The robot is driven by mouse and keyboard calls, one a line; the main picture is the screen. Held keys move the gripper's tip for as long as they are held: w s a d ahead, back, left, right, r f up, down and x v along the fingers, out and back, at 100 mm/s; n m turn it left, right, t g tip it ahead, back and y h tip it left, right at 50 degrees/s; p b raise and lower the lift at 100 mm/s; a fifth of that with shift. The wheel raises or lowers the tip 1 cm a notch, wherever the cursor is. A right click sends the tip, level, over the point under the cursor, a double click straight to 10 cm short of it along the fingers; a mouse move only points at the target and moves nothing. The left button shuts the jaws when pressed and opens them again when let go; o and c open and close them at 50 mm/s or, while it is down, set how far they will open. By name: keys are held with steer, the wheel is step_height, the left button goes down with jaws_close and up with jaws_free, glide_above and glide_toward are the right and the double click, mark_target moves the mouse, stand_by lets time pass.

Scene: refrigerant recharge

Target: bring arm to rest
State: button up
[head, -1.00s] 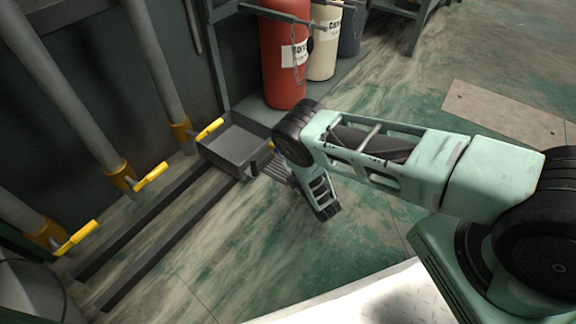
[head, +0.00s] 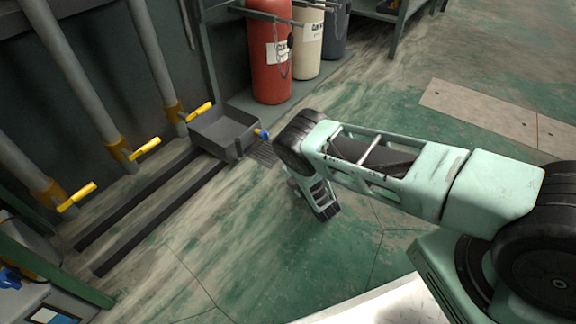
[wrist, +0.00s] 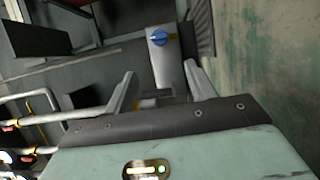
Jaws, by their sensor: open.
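My gripper (wrist: 160,72) shows in the wrist view with its two pale fingers spread apart and nothing between them. A grey fitting with a blue knob (wrist: 158,36) lies beyond the fingertips, apart from them. In the head view my pale green arm reaches left from the lower right and bends down at the elbow. My gripper cannot be made out in that view.
Grey pipes with yellow valve handles (head: 145,148) line the left wall. A grey open tray (head: 222,138) stands near my elbow. A red cylinder (head: 270,65) and a cream cylinder (head: 308,45) stand behind. The floor on the right is clear.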

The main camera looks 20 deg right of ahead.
stand_by(0.3)
steer(key=w+a+r+m+g+h+p, duration=0.1)
steer(key=w+a+r+m+g+p, duration=0.2)
steer(key=r, duration=0.4)
steer(key=w+a+r+m+g+h+p, duration=0.1)
steer(key=a+r+m+p, duration=0.2)
steer(key=r, duration=0.4)
steer(key=s+a+r+m+g+y+p, duration=0.1)
steer(key=s+a+r+m+g+p, duration=0.15)
steer(key=s+r, duration=0.4)
steer(key=s+a+r+m+g+p, duration=0.1)
steer(key=s+a+r+m+g, duration=0.2)
steer(key=r, duration=0.7)
steer(key=s+a+r+m+g+y+p, duration=0.1)
steer(key=s+a+r+g, duration=0.1)
steer(key=s+a+r, duration=0.45)
steer(key=s+d+r+g+h+p, duration=0.1)
steer(key=s+d+r+g+p, duration=0.15)
steer(key=s+r, duration=0.5)
steer(key=s+d+r+g+h+p, duration=0.15)
steer(key=s+d+r, duration=0.3)
steer(key=s, duration=0.65)
steer(key=s+d+r+g+h+p, duration=0.1)
steer(key=s+d+r+g+p, duration=0.15)
steer(key=s+r, duration=0.6)
step_height(320, 180, up, 35)
steer(key=p, duration=3.6)
steer(key=shift+s+m+p, duration=0.3)
steer(key=shift+s+m, duration=0.05)
steer(key=shift+s, duration=0.05)
